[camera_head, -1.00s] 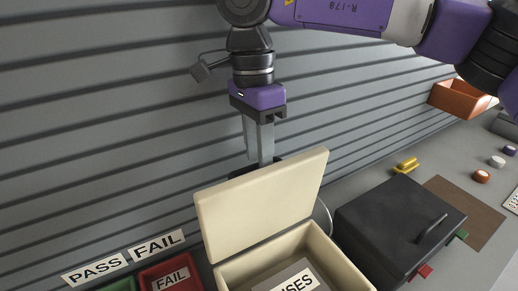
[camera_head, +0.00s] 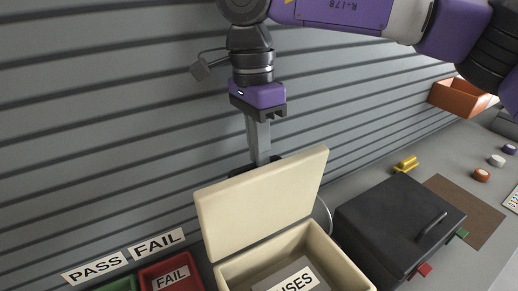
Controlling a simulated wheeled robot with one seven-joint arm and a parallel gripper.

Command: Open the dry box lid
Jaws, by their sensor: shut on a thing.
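The dry box (camera_head: 337,262) is cream and stands at the bottom centre. Its cream lid (camera_head: 262,203) is raised and stands tilted up at the back of the box, so the inside shows. My gripper (camera_head: 262,158) points down behind the lid's top edge, its fingers close together. The lid hides the fingertips, and I cannot see what they hold or whether they touch the lid.
A dark case (camera_head: 400,225) with a handle stands right of the box. A red FAIL tray (camera_head: 170,275) and a green tray (camera_head: 118,285) lie to the left. A slatted grey wall (camera_head: 110,140) rises close behind. An orange bin (camera_head: 462,98) and yellow part (camera_head: 405,164) are farther right.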

